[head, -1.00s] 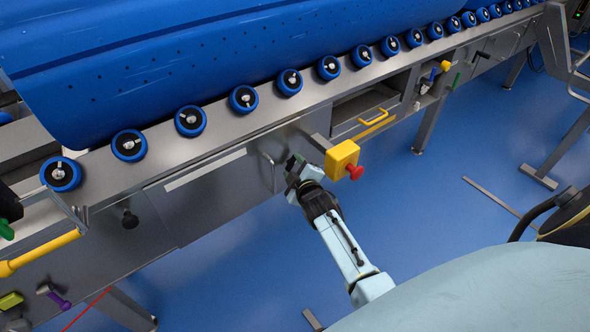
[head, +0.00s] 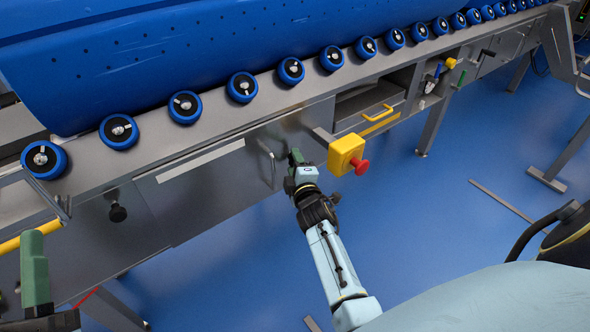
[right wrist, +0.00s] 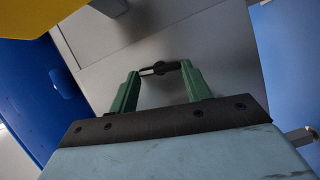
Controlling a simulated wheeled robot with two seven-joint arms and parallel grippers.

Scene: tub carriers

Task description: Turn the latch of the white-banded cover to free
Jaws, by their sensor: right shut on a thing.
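The white-banded cover (head: 215,198) is a grey front panel below the roller rail, with a white strip along its upper part and a metal pull handle (head: 266,165) near its right end. My right gripper (head: 293,157) is at the panel, just right of that handle. In the right wrist view its two green fingers are shut on a small dark latch (right wrist: 160,69) with a pale part, lying across between the fingertips. The gripper hides the latch in the head view. My left gripper (head: 35,268) shows partly at the lower left; its opening is unclear.
A yellow box with a red button (head: 347,155) sticks out close to the right of my right gripper. An open compartment with a yellow handle (head: 377,119) lies beyond it. A black knob (head: 118,213) is on the left panel.

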